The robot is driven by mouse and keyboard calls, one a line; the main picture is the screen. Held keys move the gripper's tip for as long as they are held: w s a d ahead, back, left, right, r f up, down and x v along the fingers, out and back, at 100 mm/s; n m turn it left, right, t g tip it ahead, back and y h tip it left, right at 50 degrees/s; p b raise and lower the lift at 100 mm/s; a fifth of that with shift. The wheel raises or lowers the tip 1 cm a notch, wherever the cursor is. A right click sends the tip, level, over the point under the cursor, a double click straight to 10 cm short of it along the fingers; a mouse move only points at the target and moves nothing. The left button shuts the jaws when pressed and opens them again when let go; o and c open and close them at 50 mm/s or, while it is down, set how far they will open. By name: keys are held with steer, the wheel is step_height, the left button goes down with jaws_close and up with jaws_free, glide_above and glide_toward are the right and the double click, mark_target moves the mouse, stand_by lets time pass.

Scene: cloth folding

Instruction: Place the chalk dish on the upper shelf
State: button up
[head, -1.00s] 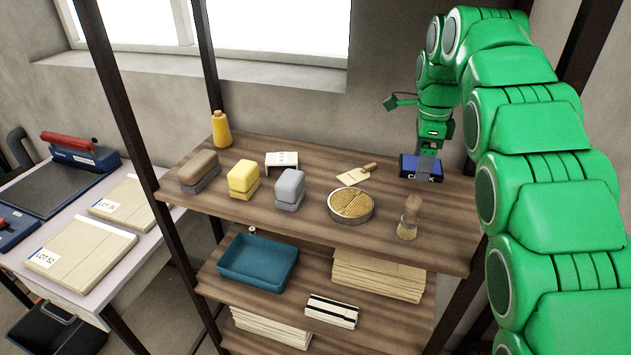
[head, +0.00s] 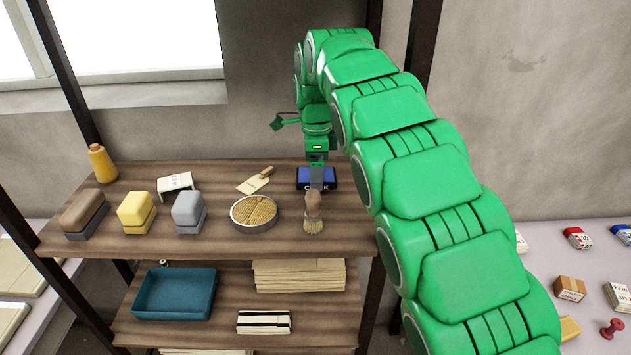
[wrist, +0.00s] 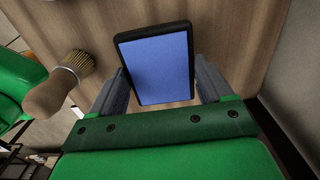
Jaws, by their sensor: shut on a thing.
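The chalk dish (head: 303,174) is a small blue rectangle with a dark rim and partly covered white lettering on its front. It is at the back right of the wooden upper shelf (head: 120,241). My gripper (head: 317,176) is shut on it, with one finger in front of the lettering. In the wrist view the dish (wrist: 158,68) sits between the two grey fingers, blue face towards the camera, with the shelf's wood behind it. I cannot tell whether its underside touches the shelf.
Grey (head: 188,209), yellow (head: 136,211) and brown (head: 83,212) blocks stand further left. A dark post rises behind my arm.

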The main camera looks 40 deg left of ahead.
steer(key=shift+f, duration=1.7)
steer(key=o, duration=1.1)
steer(key=shift+f, duration=0.1)
steer(key=shift+o, duration=0.2)
steer(key=shift+r, duration=3.9)
